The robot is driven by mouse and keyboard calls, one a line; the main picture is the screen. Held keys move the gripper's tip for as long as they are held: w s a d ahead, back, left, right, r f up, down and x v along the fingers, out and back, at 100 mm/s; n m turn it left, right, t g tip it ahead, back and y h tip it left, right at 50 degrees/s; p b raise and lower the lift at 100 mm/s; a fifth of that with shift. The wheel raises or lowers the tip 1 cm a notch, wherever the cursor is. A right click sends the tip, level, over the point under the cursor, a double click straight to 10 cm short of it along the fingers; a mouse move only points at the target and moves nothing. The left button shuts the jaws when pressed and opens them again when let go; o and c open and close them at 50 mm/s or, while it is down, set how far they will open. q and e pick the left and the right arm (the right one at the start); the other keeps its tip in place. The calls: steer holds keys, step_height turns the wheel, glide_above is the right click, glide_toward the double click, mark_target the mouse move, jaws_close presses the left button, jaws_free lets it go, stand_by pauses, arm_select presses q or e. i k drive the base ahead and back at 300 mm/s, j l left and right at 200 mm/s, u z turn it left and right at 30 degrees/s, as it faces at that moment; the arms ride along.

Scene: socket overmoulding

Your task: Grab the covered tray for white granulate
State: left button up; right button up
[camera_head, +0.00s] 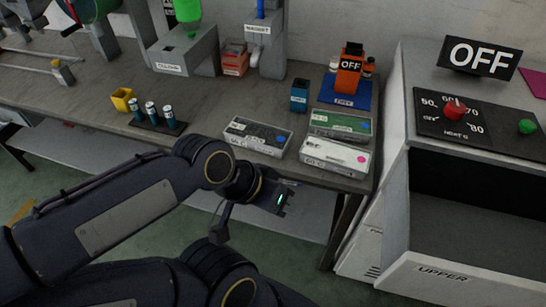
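A tray with white contents under a clear cover (335,156) lies near the front edge of the workbench, with a pink dot at its right end. A similar tray with dark contents and a blue dot (257,136) lies to its left. A tray with green contents (340,124) lies just behind the white one. My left gripper (283,200) is in front of the bench edge, below and left of the white tray, apart from it. I see nothing held in it, but its finger gap cannot be made out. I cannot make out my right gripper.
A heater cabinet with an OFF sign (480,57) and an open lower bay stands close at the right. On the bench (215,105) stand a blue container (299,95), an orange OFF device (349,72), a yellow cup (122,99) and a holder with metal cylinders (158,125).

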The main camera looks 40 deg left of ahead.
mark_target(342, 159)
steer(key=k+u, duration=0.1)
steer(key=u, duration=0.7)
